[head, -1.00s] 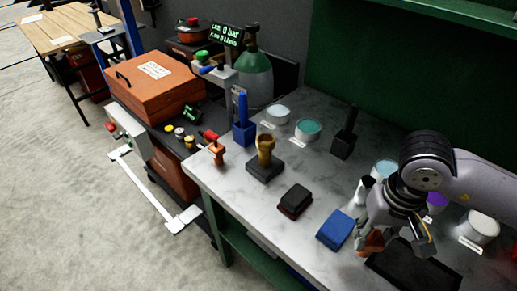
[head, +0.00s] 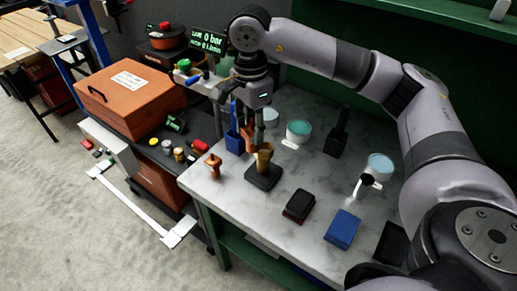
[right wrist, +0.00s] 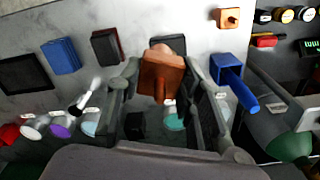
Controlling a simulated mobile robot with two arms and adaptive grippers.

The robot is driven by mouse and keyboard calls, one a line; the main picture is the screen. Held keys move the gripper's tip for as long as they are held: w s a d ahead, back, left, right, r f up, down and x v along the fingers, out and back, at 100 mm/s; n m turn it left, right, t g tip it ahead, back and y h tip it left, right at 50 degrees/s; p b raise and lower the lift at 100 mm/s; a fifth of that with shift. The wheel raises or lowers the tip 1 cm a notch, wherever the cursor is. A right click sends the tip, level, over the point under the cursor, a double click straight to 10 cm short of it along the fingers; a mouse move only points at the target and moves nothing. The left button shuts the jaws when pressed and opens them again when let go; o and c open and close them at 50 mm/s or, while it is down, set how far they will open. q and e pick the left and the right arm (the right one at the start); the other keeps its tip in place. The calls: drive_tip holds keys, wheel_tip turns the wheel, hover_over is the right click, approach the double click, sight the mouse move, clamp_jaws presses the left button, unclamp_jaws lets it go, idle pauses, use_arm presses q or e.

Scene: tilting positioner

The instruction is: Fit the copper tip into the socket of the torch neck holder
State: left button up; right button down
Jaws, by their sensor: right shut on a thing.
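My right gripper (head: 258,122) is shut on the copper tip (head: 252,138). In the right wrist view, the copper tip (right wrist: 160,76) shows between the two fingers (right wrist: 165,100), with a square block and a stem. The torch neck holder (head: 264,176) stands on the bench with its brass-coloured socket (head: 264,160) upright on a dark base. The tip is just above and slightly left of the socket in the head view; I cannot tell whether they touch. In the right wrist view the tip hides the socket, and part of the dark base (right wrist: 168,42) shows behind it. My left gripper is out of view.
A similar copper-coloured piece (head: 214,166) stands near the bench's left edge. Black (head: 299,205) and blue (head: 342,229) pads lie to the right. A black holder (head: 336,140) and tubs (head: 299,132) stand farther back.

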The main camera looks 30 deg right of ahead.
drive_tip(key=w+d+r+m+p, duration=0.1)
drive_tip(key=w+d+r+m, duration=0.15)
drive_tip(key=r+m, duration=0.3)
drive_tip(key=w+d+r+m+p, duration=0.1)
drive_tip(key=d+r+m, duration=0.2)
drive_tip(key=r+m, duration=0.3)
drive_tip(key=f, duration=0.6)
drive_tip(key=f+m+p, duration=0.1)
drive_tip(key=f, duration=0.6)
drive_tip(key=f+m, duration=0.1)
drive_tip(key=f, duration=0.6)
drive_tip(key=shift+w+d+f+p, duration=0.15)
drive_tip(key=shift+w+d+p, duration=0.05)
drive_tip(key=shift+d+p, duration=0.1)
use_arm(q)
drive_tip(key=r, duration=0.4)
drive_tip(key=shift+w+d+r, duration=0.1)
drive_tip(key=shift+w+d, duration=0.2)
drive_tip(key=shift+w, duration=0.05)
use_arm(e)
drive_tip(key=shift+f, duration=0.1)
drive_tip(key=shift+f+b, duration=0.15)
drive_tip(key=shift+b, duration=0.15)
drive_tip(key=c, duration=1.1)
unclamp_jaws()
